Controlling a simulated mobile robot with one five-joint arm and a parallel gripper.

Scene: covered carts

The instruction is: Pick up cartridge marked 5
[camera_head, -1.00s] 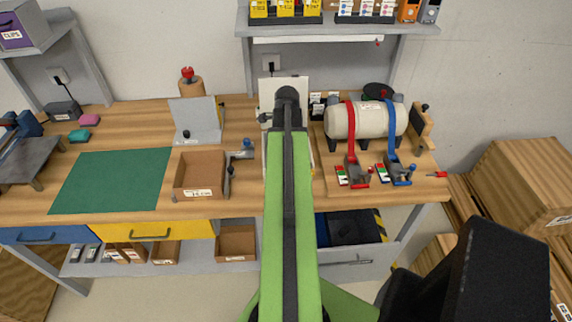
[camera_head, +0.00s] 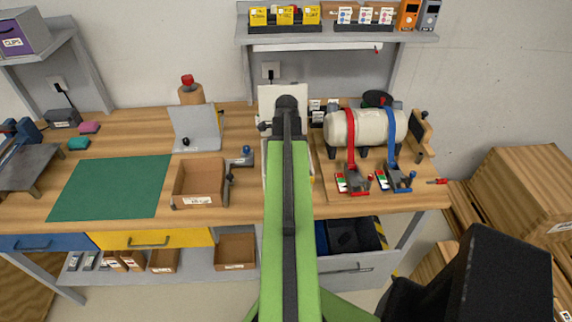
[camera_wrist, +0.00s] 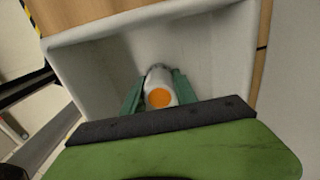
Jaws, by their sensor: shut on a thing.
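In the wrist view my gripper (camera_wrist: 158,84) has its teal fingers on both sides of a small white piece with an orange disc (camera_wrist: 159,98) and is shut on it. No number can be read on the piece, so I cannot tell its marking. A white tray with raised walls (camera_wrist: 85,78) lies beyond and around it; I cannot tell whether the piece touches the tray. In the head view my green arm hides the gripper and the piece.
A tank with red and blue straps (camera_head: 372,127) stands right of my arm. An open cardboard box (camera_head: 198,181) and a green mat (camera_head: 112,187) lie to the left. A shelf (camera_head: 340,38) with labelled items hangs above the bench. Wooden crates (camera_head: 520,190) stand at right.

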